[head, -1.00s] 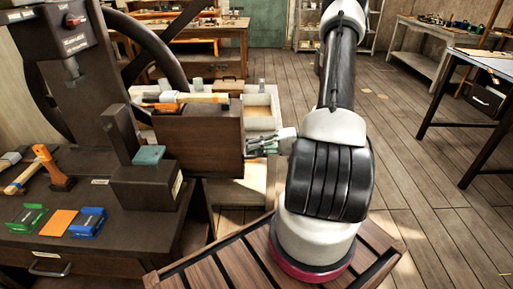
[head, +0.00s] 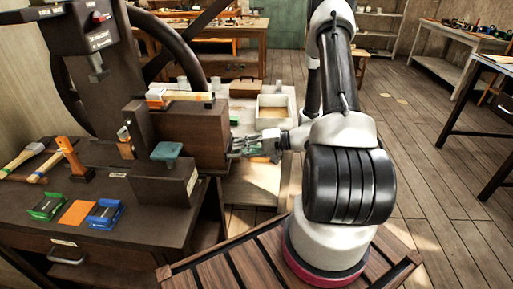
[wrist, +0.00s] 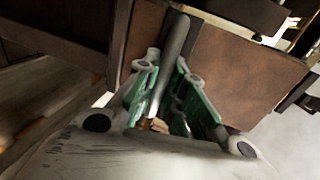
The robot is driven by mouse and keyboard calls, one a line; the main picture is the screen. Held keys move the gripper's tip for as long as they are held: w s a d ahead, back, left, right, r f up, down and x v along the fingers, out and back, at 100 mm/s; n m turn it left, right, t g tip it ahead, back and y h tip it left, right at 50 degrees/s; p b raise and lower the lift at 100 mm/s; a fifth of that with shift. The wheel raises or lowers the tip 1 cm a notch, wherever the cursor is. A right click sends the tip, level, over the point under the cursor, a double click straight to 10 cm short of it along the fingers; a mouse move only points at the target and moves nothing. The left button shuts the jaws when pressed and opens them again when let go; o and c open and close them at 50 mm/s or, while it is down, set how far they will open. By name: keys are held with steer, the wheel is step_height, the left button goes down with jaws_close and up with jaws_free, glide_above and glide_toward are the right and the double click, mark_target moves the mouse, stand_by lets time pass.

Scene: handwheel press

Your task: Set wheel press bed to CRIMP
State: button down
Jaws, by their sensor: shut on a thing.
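The press stands at the left in the head view, with a dark head (head: 85,30) above. Its large dark handwheel (head: 168,48) curves behind it. A brown box-like part (head: 195,136) sits at bench height behind a dark block (head: 165,185) with a teal top. My gripper (head: 238,147) is at the right end of this brown part. In the wrist view, its green fingers (wrist: 168,100) are shut on a grey bar (wrist: 172,55), in front of a brown panel (wrist: 245,70). The bed's setting marks cannot be read.
On the bench (head: 130,231) lie a green clamp-like tool (head: 47,207), an orange pad (head: 77,213), a blue one (head: 104,214) and wooden-handled tools (head: 45,165). A pale tray (head: 273,108) stands behind my gripper. Open floor lies to the right.

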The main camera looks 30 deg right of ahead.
mark_target(228, 139)
steer(key=r+x, duration=0.1)
steer(key=x, duration=0.4)
steer(key=r+x, duration=0.1)
steer(key=x, duration=0.5)
steer(key=r+x, duration=0.1)
steer(key=x, duration=0.5)
steer(key=shift+w+a+r, duration=0.2)
steer(key=shift+w+a, duration=0.1)
steer(key=shift+a, duration=0.15)
steer(key=c, duration=1.5)
jaws_free()
steer(key=shift+w+a, duration=0.15)
steer(key=shift+c, duration=0.2)
steer(key=shift+o, duration=0.3)
steer(key=v, duration=1.2)
